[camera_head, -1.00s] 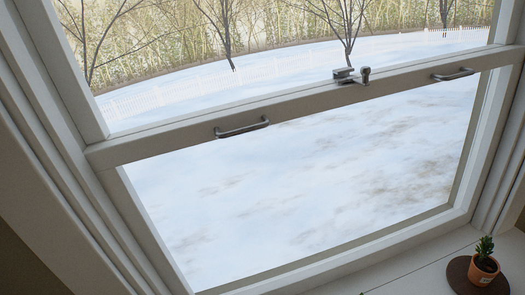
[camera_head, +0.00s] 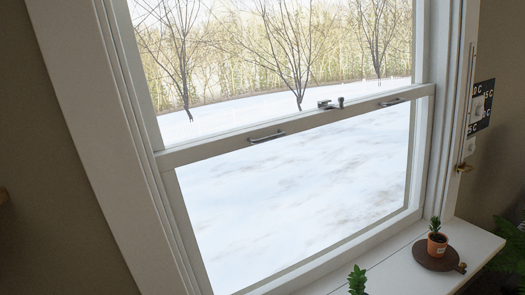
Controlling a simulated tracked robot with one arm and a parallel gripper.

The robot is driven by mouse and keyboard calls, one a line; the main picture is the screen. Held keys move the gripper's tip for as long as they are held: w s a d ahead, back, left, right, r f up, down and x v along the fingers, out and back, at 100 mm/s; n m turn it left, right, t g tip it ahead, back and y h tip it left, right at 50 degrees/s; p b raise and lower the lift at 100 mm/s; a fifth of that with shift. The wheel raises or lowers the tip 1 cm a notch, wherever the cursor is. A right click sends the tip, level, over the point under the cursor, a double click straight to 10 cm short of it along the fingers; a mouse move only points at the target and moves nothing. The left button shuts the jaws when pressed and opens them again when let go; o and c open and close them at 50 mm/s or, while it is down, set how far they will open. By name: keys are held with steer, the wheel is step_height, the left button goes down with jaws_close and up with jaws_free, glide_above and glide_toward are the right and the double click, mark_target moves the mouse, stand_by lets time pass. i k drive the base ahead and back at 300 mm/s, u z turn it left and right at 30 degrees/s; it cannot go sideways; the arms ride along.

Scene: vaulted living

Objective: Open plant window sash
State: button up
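The plant window fills the middle of the view, tilted in the picture. Its lower sash (camera_head: 290,263) looks down, with its bottom rail close to the sill. The meeting rail (camera_head: 220,150) crosses the middle. It carries a dark metal handle (camera_head: 267,137) on the left and another handle (camera_head: 392,102) on the right. A dark sash latch (camera_head: 330,104) sits on top of the rail between them. The upper sash (camera_head: 138,75) is above. My gripper is not in view.
A white sill (camera_head: 415,272) runs along the bottom right. A potted plant (camera_head: 437,241) stands there on a round brown board (camera_head: 441,256). Another green plant (camera_head: 357,280) shows at the bottom edge. A vertical rod (camera_head: 466,110) and dark lettered panel (camera_head: 482,106) are at right.

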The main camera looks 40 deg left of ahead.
mark_target(166, 161)
steer(key=z, duration=2)
steer(key=i, duration=1.2)
steer(key=u, duration=3.5)
steer(key=i, duration=0.95)
steer(key=u, duration=0.1)
